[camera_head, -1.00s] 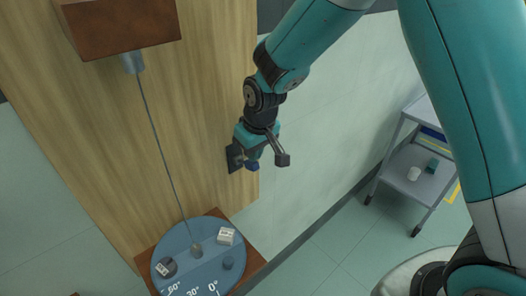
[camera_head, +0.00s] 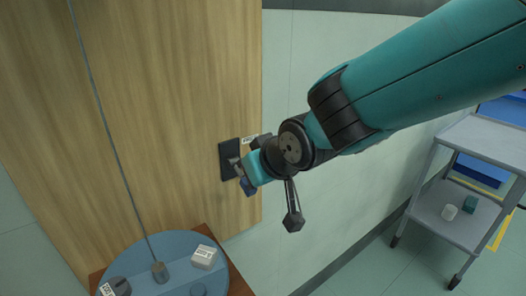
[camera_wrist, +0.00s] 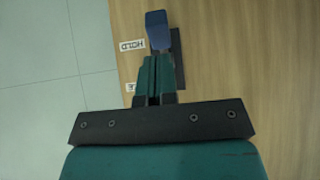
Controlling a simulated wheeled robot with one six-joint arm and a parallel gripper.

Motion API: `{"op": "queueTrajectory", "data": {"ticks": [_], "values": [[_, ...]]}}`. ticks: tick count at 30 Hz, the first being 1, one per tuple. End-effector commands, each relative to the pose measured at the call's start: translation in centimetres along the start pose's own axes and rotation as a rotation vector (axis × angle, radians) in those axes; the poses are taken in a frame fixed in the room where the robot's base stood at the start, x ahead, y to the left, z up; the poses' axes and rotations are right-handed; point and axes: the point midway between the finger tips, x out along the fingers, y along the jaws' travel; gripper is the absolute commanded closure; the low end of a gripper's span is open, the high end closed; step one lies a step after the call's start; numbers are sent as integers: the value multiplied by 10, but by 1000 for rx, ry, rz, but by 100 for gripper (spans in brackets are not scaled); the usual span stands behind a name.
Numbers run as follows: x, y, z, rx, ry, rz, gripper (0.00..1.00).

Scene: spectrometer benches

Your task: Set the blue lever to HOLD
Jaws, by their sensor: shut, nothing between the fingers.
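The blue lever (camera_head: 248,186) sticks out from a dark plate (camera_head: 229,150) on the side of the wooden panel. Its blue end hangs by the plate's lower edge. In the wrist view the blue end (camera_wrist: 157,30) shows just beyond my fingertips, with the dark plate (camera_wrist: 179,62) behind it. An upside-down HOLD label (camera_wrist: 131,46) lies left of the lever, close to the blue end. A second label (camera_wrist: 131,87) is mostly hidden by my gripper. My gripper (camera_wrist: 154,62) is shut and empty, right at the lever; I cannot tell whether it touches.
A round blue dial table (camera_head: 180,248) with small blocks and a hanging wire stands below left. A grey cart (camera_head: 480,140) with a white and a teal object stands at the right. Pale wall lies right of the wooden panel (camera_head: 170,90); floor between wall and cart is clear.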

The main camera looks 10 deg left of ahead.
Motion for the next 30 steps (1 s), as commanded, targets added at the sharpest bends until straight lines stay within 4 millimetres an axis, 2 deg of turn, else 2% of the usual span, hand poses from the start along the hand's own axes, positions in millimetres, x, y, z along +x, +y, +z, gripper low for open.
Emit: {"op": "queueTrajectory", "data": {"ticks": [12, 23, 26, 30], "values": [[-12, 2, -11, 3, -2, 3, 100], [-13, 3, -11, 3, -2, 3, 100], [-20, 3, -16, 3, -2, 3, 100], [-43, 3, -27, 1, -1, 2, 100]]}}
